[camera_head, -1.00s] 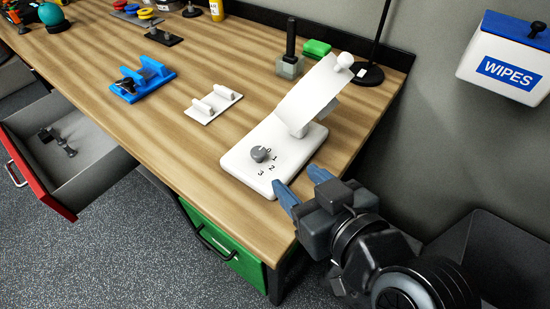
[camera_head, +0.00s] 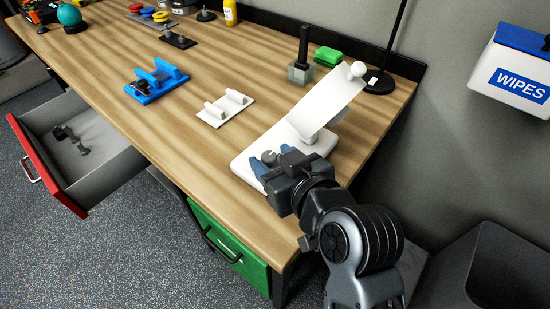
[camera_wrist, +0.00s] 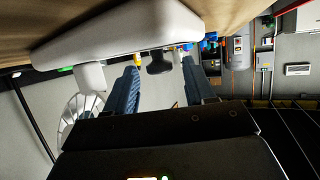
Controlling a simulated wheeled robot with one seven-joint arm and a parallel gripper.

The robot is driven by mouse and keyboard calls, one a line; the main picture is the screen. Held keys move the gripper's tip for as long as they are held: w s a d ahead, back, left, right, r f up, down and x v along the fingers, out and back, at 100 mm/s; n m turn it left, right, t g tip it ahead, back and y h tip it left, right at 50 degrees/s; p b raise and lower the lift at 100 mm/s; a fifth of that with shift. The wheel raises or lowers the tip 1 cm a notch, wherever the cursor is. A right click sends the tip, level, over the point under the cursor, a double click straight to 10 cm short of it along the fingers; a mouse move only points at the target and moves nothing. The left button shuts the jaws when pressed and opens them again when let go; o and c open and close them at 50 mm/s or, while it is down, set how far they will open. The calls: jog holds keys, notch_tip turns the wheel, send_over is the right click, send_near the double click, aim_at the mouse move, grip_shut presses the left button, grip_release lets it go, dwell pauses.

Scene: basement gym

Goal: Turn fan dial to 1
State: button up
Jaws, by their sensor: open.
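The white fan (camera_head: 245,165) stands near the table's front right corner, with a tilted panel on a short stem above its flat base. Its grey dial (camera_head: 269,156) sits on the base top; in the wrist view the dial (camera_wrist: 158,62) shows dark below the base, which appears inverted there. My gripper (camera_head: 272,161) is open, with blue fingers reaching over the base at the dial. In the wrist view the dial appears between the fingertips; I cannot tell whether they touch it. The base's numbers are hidden by my gripper, and the dial's setting cannot be read.
The tilted fan panel (camera_head: 325,108) rises just behind my gripper. A white holder (camera_head: 222,108) and a blue holder (camera_head: 157,82) lie farther left. An open drawer (camera_head: 85,150) juts out at the left. The tabletop front of the holders is clear.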

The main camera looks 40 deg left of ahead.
jog(key=shift+c, duration=0.5)
jog(key=c, duration=0.9)
